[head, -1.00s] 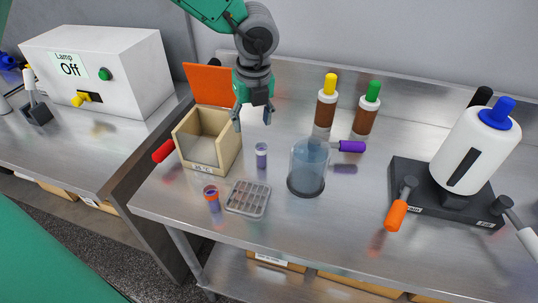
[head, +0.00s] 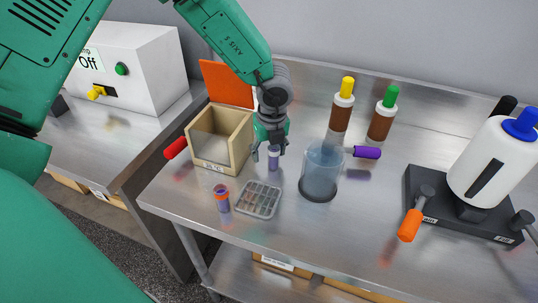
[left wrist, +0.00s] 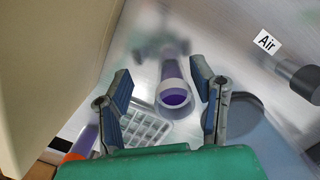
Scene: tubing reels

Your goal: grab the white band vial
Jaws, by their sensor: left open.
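The white band vial (head: 274,158), with purple contents, stands upright on the steel table between the wooden box and the clear dome. My left gripper (head: 268,150) is open just above and around its top in the head view. In the left wrist view the vial (left wrist: 174,92) shows between the two spread blue-padded fingers (left wrist: 163,80), nearer the right one, with no clear contact. A second vial with an orange band (head: 221,198) stands to the front left; it shows partly in the left wrist view (left wrist: 84,143). My right gripper is not in view.
A wooden box (head: 238,150) with a raised orange lid is close on the left. Brown bottles (head: 381,122) stand behind. The front table edge is near.

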